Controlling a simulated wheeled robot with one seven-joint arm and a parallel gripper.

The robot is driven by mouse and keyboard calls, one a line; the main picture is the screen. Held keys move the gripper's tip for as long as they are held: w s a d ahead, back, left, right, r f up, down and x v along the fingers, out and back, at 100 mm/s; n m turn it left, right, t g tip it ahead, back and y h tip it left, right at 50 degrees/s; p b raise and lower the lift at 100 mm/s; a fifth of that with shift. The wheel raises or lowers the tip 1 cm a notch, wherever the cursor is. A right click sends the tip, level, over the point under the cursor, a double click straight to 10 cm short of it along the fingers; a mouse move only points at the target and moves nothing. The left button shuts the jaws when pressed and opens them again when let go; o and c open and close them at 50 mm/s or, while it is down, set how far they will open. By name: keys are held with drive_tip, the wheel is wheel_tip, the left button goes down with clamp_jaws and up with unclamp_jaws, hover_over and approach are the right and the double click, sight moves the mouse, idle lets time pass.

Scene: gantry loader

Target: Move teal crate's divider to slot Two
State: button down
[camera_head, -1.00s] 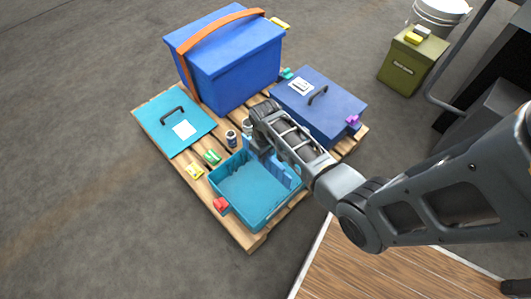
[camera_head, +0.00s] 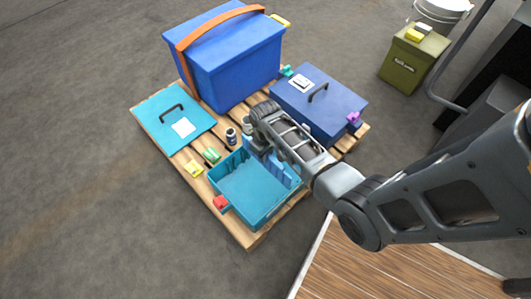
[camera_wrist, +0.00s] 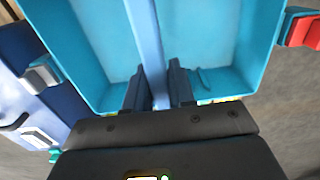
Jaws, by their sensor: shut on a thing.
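The teal crate (camera_head: 222,187) stands open, without its lid, on the wooden pallet. It also shows in the wrist view (camera_wrist: 215,50), where its inside fills the upper middle. A light blue divider (camera_wrist: 148,40) runs away from my gripper in the wrist view. In the head view the divider (camera_head: 279,171) shows as a blue panel in the right part of the crate. My gripper (camera_wrist: 160,95) is shut on the divider's near end, with one dark finger on each side. In the head view my arm hides the fingers. Slot labels cannot be read.
A teal lid (camera_head: 160,112) lies left on the pallet (camera_head: 240,236). A blue cooler with an orange strap (camera_head: 230,65) stands behind. A darker blue crate (camera_head: 335,105) is close to my arm at right. Small clips and a dark can (camera_head: 231,136) lie near the crate.

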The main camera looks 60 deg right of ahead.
sight(265, 167)
drive_tip(key=shift+f+b, duration=3.8)
drive_tip(key=shift+f, duration=1.6)
drive_tip(key=c, duration=0.9)
unclamp_jaws()
drive_tip(key=shift+o, duration=0.5)
drive_tip(key=o, duration=0.8)
drive_tip(key=shift+r, duration=0.1)
drive_tip(key=shift+r+p, duration=3.4)
drive_tip(key=shift+p, duration=0.2)
